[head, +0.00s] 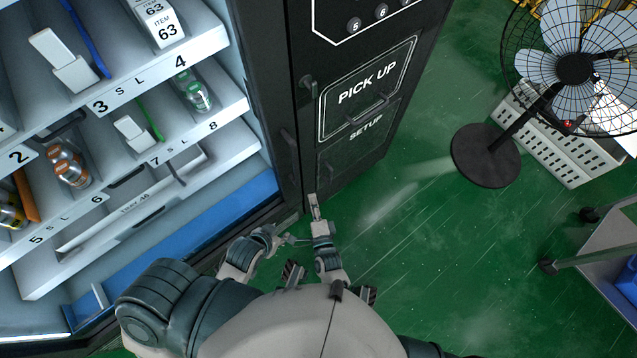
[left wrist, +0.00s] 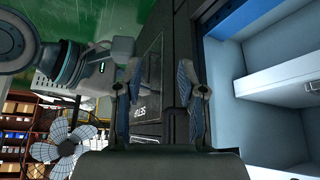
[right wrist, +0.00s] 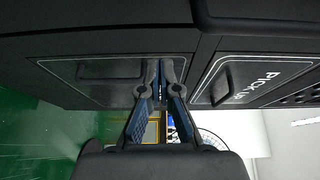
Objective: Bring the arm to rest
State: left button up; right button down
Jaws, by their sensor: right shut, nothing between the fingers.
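My left gripper (head: 288,239) is low in front of the vending machine (head: 266,105). In the left wrist view its two fingers (left wrist: 160,72) stand apart with nothing between them, so it is open and empty. My right gripper (head: 314,204) is just above it in the head view, near the lower front of the machine's black panel. In the right wrist view the right fingertips (right wrist: 161,68) meet and hold nothing. The PICK UP door (head: 366,90) and the SETUP panel (head: 360,142) are closed. The two grippers are close together.
Machine shelves (head: 170,65) with bottles and boxes are at the left. A fan (head: 574,68) on a round base (head: 486,155) stands at the right, near a white perforated crate (head: 545,140) and a cart (head: 608,262). The green floor between is free.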

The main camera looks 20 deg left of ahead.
jog(key=s+d+f+n+g+h+p, duration=0.2)
jog(key=s+d+f+n+g+p, duration=0.15)
jog(key=d+f, duration=0.35)
jog(key=s+d+f+n+g+h+p, duration=0.2)
jog(key=s+d+f+n+g, duration=0.25)
jog(key=d, duration=0.45)
pick_arm(q)
jog(key=s+f+g+p, duration=0.1)
jog(key=s+f, duration=0.2)
jog(key=f, duration=0.3)
jog(key=s+f+g+p, duration=0.1)
jog(key=s+f, duration=0.2)
jog(key=f, duration=0.4)
jog(key=s+f+g+y+p, duration=0.1)
jog(key=s+f+g+p, duration=0.1)
jog(key=f, duration=0.5)
jog(key=shift+s+a+f, duration=0.15)
jog(key=shift+s+a, duration=0.25)
jog(key=shift+s, duration=0.45)
pick_arm(e)
jog(key=s+d+f+n+g+h, duration=0.2)
jog(key=s+d+n+g, duration=0.1)
jog(key=s+d, duration=0.5)
jog(key=s+d+f+n+g+h, duration=0.2)
jog(key=s+d+n, duration=0.1)
jog(key=s+d, duration=0.5)
jog(key=d, duration=0.3)
jog(key=shift+d+f+g+h, duration=0.2)
jog(key=shift+f+g+h, duration=0.1)
jog(key=shift+g, duration=0.1)
